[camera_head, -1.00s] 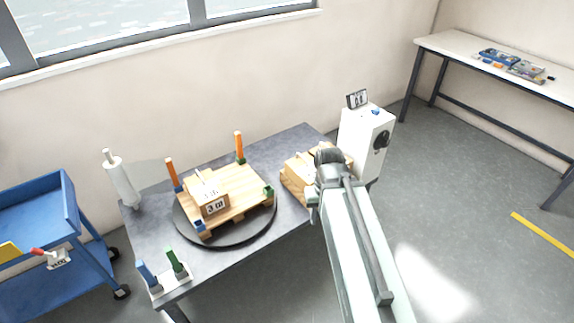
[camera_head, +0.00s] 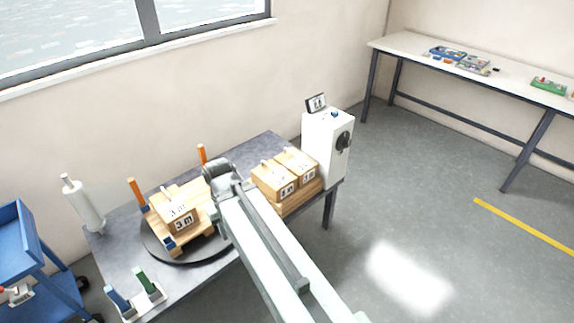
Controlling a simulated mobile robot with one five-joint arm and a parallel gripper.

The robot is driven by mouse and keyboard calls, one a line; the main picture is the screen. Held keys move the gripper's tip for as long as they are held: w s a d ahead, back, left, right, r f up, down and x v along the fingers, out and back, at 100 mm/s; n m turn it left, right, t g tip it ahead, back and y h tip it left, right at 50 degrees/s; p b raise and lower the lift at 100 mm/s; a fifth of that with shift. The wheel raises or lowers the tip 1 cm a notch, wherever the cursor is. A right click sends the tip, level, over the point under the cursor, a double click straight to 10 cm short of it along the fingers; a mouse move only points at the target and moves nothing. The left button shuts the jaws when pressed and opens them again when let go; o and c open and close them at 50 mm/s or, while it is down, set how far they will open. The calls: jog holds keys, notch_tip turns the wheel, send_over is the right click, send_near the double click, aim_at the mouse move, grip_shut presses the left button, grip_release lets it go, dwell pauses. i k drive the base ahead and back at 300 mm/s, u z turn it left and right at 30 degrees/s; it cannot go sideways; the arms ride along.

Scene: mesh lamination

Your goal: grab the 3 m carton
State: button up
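The 3 m carton (camera_head: 182,222) is a small light-brown box with white "3 m" labels on its top and front. It sits on a wooden pallet (camera_head: 194,193) on a round black turntable (camera_head: 190,259), on the grey table. My gripper (camera_head: 216,216) hangs at the arm's end, right of the carton and over the pallet's right side, apart from the carton. The wrist and arm hide its fingers, so its opening does not show. My arm also covers the right part of the pallet and turntable.
Two more labelled cartons (camera_head: 288,187) stand on a second pallet at right, beside a white box machine (camera_head: 326,146). A white roll (camera_head: 83,205) stands at left; blue and green holders (camera_head: 147,286) stand in front.

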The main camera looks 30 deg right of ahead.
aim_at(304, 167)
jog(key=i, duration=1.55)
jog(key=z, duration=0.05)
